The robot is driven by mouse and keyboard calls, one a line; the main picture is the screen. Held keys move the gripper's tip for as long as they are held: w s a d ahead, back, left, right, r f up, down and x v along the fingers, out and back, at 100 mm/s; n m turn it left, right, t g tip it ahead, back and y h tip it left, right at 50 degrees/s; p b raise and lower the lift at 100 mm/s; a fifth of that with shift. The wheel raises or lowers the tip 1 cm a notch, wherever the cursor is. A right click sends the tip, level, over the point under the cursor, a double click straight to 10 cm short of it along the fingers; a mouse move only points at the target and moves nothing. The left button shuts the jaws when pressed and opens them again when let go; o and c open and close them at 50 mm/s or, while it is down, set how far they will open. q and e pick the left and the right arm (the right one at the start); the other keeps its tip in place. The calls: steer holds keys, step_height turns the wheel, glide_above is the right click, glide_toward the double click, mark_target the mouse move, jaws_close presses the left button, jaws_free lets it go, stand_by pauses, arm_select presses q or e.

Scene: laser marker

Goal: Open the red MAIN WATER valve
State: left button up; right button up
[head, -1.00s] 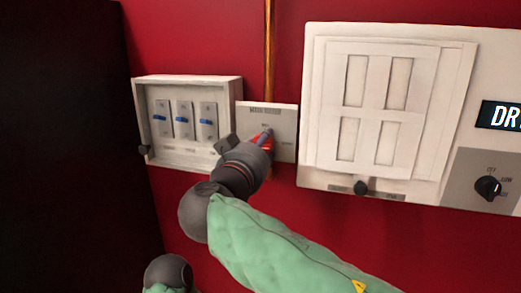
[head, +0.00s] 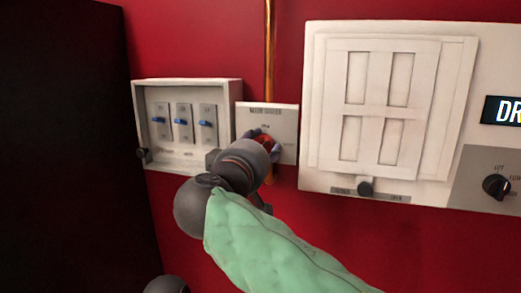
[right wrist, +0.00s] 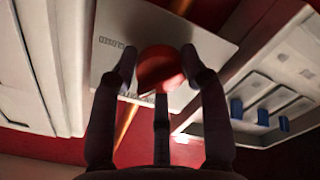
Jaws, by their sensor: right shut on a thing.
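The red valve (right wrist: 160,70) sits on a white plate (head: 286,116) on the red wall. In the right wrist view it sits between the fingertips of my right gripper (right wrist: 160,62), which is shut on it. The plate shows the word CLOSED in that view. In the head view my right gripper (head: 264,139) covers most of the valve, and only a little red shows between the fingers. I cannot tell the handle's exact angle.
Left of the plate is a white box (head: 226,84) with blue-marked switches. Right of it is a large white panelled cabinet (head: 315,100) with a dark knob (head: 365,188) below. A copper pipe (head: 269,45) runs down to the plate. A black rotary knob (head: 496,187) is at far right.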

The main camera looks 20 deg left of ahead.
steer(key=n, duration=0.2)
steer(key=shift+a+f+n, duration=0.1)
steer(key=shift+f+n, duration=0.2)
steer(key=shift+n, duration=0.1)
steer(key=shift+n+p, duration=0.65)
steer(key=shift+n, duration=1.25)
steer(key=o, duration=1.1)
steer(key=shift+c, duration=0.2)
steer(key=shift+o, duration=0.3)
steer(key=shift+r, duration=0.1)
steer(key=shift+r, duration=0.1)
steer(key=s, duration=1.2)
